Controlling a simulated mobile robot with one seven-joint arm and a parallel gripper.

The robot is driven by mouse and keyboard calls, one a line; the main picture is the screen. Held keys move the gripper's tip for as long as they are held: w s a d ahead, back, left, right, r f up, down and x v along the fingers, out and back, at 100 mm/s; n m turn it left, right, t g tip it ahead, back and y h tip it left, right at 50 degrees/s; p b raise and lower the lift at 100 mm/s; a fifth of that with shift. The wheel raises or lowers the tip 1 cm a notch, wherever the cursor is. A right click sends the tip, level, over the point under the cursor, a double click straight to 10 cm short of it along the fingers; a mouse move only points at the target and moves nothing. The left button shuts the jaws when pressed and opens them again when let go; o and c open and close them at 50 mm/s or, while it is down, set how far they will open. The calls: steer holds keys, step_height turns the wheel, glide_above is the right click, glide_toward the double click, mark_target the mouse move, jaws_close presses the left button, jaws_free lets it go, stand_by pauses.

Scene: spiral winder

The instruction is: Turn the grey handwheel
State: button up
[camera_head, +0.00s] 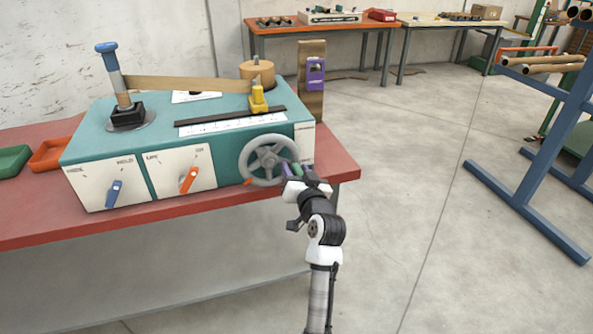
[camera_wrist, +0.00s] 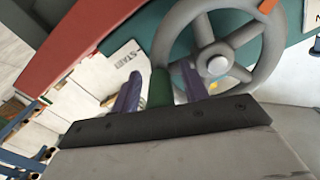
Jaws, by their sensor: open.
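The grey handwheel (camera_head: 268,160) is a spoked wheel on the front right of the teal machine. In the wrist view the handwheel (camera_wrist: 205,22) fills the top right, with its pale hub and an orange piece on its rim. My gripper (camera_head: 293,170) is at the wheel's lower right side in the head view. In the wrist view my gripper (camera_wrist: 160,85) has its purple fingers apart. The right finger overlaps the wheel's rim in the picture; contact cannot be told.
The teal machine (camera_head: 215,108) stands on a red table (camera_head: 40,222). Its front also has a blue lever (camera_head: 114,193) and an orange lever (camera_head: 189,180). Green and orange trays (camera_head: 48,156) lie at the left. A blue rack (camera_head: 520,190) stands at the right, with open floor between.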

jaws_close()
steer(key=shift+f+m, duration=0.3)
steer(key=shift+m, duration=0.1)
